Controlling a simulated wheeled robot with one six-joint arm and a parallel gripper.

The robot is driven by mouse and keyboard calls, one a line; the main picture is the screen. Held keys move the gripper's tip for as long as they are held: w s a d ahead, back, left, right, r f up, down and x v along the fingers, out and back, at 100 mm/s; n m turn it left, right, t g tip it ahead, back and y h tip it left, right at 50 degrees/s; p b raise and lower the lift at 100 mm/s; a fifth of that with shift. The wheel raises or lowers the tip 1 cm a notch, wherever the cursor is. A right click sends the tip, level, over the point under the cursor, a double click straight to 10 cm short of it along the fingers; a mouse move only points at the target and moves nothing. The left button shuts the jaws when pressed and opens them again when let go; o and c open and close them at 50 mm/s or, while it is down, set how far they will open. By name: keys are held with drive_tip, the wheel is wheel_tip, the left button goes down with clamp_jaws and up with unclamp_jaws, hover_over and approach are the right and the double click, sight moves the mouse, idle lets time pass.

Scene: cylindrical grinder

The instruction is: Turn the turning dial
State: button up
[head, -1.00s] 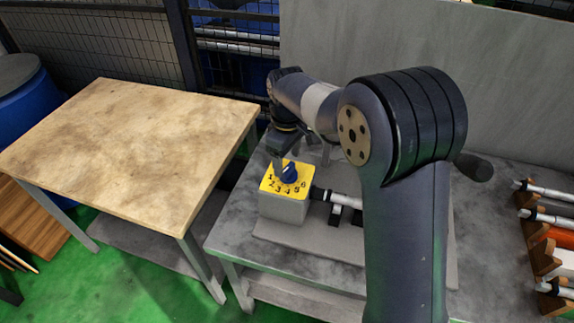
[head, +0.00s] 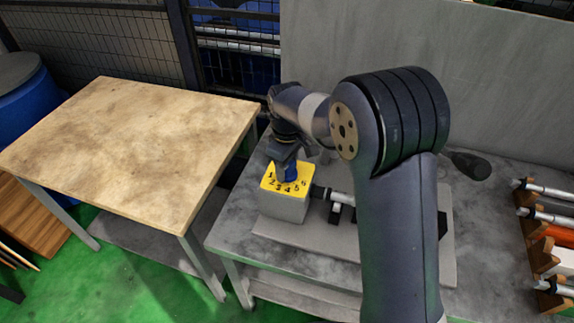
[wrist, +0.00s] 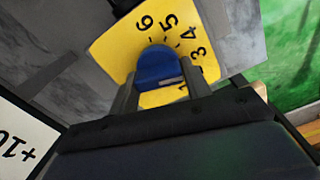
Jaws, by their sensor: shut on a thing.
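The turning dial is a blue knob (wrist: 157,66) on a yellow plate (wrist: 112,44) with black numbers, 1 to 6 in the head view. The plate (head: 268,184) tops a grey box (head: 283,207) on the grey machine table. My gripper (wrist: 160,86) is shut on the blue knob, with one finger on each side of it in the wrist view. In the head view my gripper (head: 286,163) comes down over the knob (head: 291,175) and hides part of it. A pale mark on the knob shows near the lower numbers in the wrist view.
A bare wooden-topped table (head: 130,140) stands to the left. A shaft (head: 340,198) runs right from the grey box. Several rods on wooden holders (head: 545,245) lie at the far right. A grey panel (head: 480,80) stands behind.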

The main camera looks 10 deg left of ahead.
drive_tip(key=shift+c, duration=1.1)
drive_tip(key=shift+w+d+m, duration=0.1)
drive_tip(key=shift+m, duration=2.8)
drive_tip(key=o, duration=0.9)
drive_tip(key=shift+o, duration=0.2)
wheel_tip(320, 180, up, 11)
drive_tip(key=b, duration=0.1)
